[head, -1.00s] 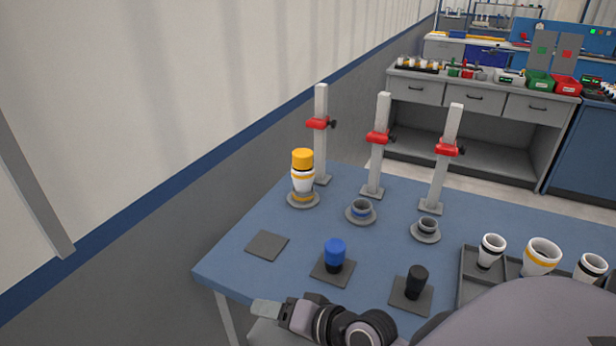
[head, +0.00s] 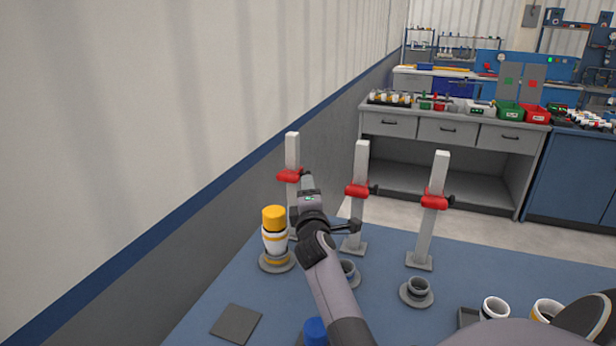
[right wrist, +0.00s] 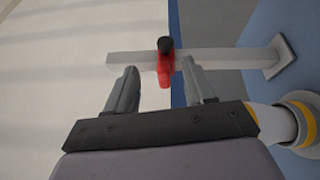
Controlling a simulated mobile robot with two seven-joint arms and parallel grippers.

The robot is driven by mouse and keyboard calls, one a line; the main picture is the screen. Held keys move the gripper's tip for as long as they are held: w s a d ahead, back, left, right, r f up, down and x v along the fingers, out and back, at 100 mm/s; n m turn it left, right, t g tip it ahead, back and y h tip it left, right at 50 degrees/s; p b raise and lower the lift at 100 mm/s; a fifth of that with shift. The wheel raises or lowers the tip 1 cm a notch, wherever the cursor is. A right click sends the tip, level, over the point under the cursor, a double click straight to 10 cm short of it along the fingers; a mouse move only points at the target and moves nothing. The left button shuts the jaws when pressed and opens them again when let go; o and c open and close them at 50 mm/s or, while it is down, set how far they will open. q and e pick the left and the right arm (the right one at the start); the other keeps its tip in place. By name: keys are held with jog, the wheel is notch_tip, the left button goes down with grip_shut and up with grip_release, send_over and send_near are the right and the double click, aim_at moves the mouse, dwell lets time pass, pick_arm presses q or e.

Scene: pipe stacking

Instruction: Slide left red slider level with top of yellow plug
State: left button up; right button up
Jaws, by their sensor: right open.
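The left red slider (head: 288,176) sits high on the left post (head: 292,150), and it also shows in the right wrist view (right wrist: 165,68). The yellow plug (head: 274,217) tops a white stacked pipe left of that post. The slider appears higher than the plug's top. My right gripper (head: 307,180) is beside the slider. In the right wrist view my right gripper (right wrist: 162,82) is open, with one finger on each side of the slider along the post. Contact cannot be told. My left gripper is not in view.
The middle post (head: 359,215) and right post (head: 430,225) carry their own red sliders. The white pipe (head: 275,240) stands close to my right arm. A grey ringed holder (head: 417,289) and a flat grey pad (head: 236,323) lie on the blue table.

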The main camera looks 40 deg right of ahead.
aim_at(294, 177)
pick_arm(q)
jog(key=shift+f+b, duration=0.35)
pick_arm(e)
jog(key=w+d+m, duration=0.1)
jog(key=w+d, duration=0.4)
jog(key=w, duration=0.1)
jog(key=shift+f+m+g, duration=0.2)
jog(key=shift+m+g, duration=0.1)
